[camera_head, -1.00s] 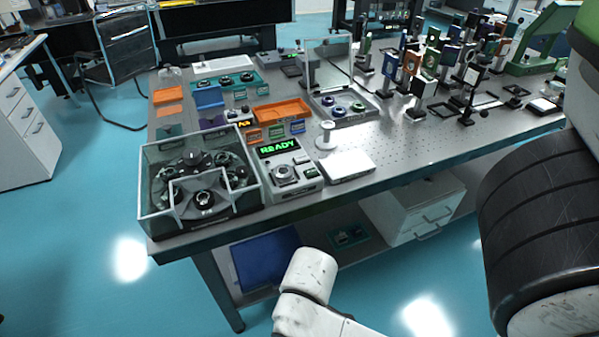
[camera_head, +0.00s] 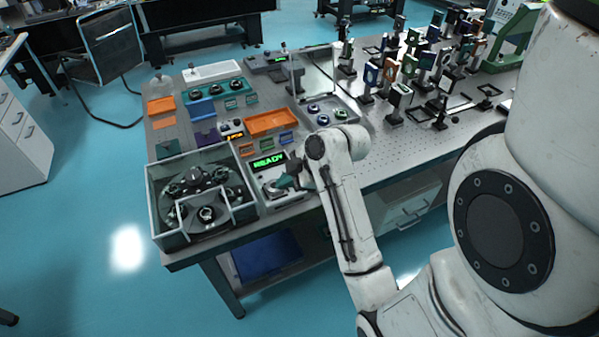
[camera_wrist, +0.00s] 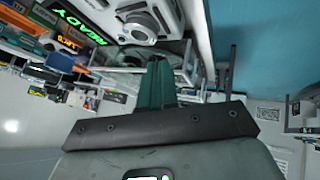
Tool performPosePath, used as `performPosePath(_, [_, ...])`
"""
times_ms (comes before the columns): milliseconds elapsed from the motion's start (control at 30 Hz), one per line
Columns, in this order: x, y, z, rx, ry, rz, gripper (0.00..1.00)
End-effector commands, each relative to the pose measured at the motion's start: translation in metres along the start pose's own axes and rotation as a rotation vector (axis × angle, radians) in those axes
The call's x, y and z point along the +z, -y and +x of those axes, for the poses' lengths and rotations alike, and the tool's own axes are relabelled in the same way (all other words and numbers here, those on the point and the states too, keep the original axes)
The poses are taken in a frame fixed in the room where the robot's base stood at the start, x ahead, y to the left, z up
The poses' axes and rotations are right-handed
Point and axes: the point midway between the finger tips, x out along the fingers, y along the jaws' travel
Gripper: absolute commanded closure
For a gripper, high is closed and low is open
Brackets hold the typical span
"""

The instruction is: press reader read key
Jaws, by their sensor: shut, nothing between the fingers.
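The reader (camera_head: 261,178) is a pale box at the table's front edge, with a lit green READY display (camera_head: 269,162) and a round socket on top. It also shows upside down in the wrist view, with its display (camera_wrist: 82,22) and round socket (camera_wrist: 141,24). My gripper (camera_head: 284,182) is over the reader's right part in the head view, with its wrist covering that side. Its dark green fingers (camera_wrist: 157,72) are together and empty, close to the reader. I cannot tell whether they touch it. The read key cannot be made out.
A clear-walled box (camera_head: 160,222) with a dark carousel stands left of the reader. An orange tray (camera_head: 272,122) and small labelled blocks lie behind it. A grey tray (camera_head: 350,116) with ring-shaped parts is at the back right, with several optic mounts beyond.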

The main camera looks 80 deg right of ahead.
Motion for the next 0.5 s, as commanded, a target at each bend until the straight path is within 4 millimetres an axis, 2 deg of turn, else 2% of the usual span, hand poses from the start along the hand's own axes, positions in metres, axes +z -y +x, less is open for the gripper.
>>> performPosePath(33, [0.003,-0.020,-0.021,0.037,-0.006,-0.029,1.00])
performPosePath(200, [0.014,-0.052,-0.051,0.108,-0.020,-0.126,1.00])
performPosePath(300, [0.018,-0.059,-0.058,0.125,-0.022,-0.153,1.00])
performPosePath(500, [0.019,-0.060,-0.058,0.128,-0.023,-0.161,1.00])
